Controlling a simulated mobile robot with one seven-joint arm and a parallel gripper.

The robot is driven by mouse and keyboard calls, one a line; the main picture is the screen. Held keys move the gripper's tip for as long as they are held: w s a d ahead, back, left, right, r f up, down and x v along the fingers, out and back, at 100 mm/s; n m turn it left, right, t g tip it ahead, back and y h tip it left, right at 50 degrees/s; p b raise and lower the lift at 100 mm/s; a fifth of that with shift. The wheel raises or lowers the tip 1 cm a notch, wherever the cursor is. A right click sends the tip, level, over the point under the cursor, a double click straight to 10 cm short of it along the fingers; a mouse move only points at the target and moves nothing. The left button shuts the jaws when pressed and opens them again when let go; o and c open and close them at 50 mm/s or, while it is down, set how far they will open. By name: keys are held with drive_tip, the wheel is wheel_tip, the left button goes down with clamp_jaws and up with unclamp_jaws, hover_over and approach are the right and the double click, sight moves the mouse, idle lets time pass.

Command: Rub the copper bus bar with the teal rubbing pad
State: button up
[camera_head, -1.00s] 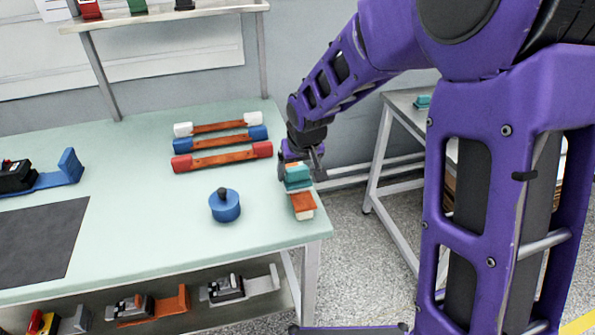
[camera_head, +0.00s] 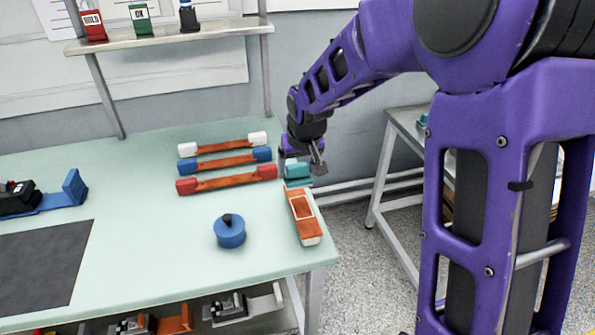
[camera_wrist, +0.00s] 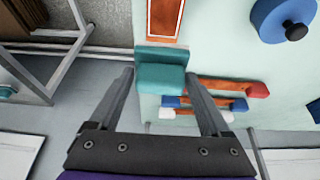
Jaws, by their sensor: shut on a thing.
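My gripper (camera_head: 303,163) is shut on the teal rubbing pad (camera_head: 297,173), at the right edge of the bench. In the wrist view the pad (camera_wrist: 160,72) sits between the two fingers (camera_wrist: 165,100). A copper bar (camera_head: 304,212) with a pale outlined rectangle on its top and a cream near end lies along the bench's right edge. The pad is at the bar's far end, and most of the copper top is uncovered. In the wrist view the copper bar (camera_wrist: 165,15) lies just beyond the pad. I cannot tell whether they touch.
Three copper bars with white (camera_head: 224,145), blue (camera_head: 222,161) and red (camera_head: 226,180) ends lie left of the gripper. A blue round knobbed object (camera_head: 229,232) stands left of the outlined bar. A second table (camera_head: 405,115) stands right, past a floor gap.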

drive_tip(key=shift+r+p, duration=0.95)
drive_tip(key=shift+r, duration=0.75)
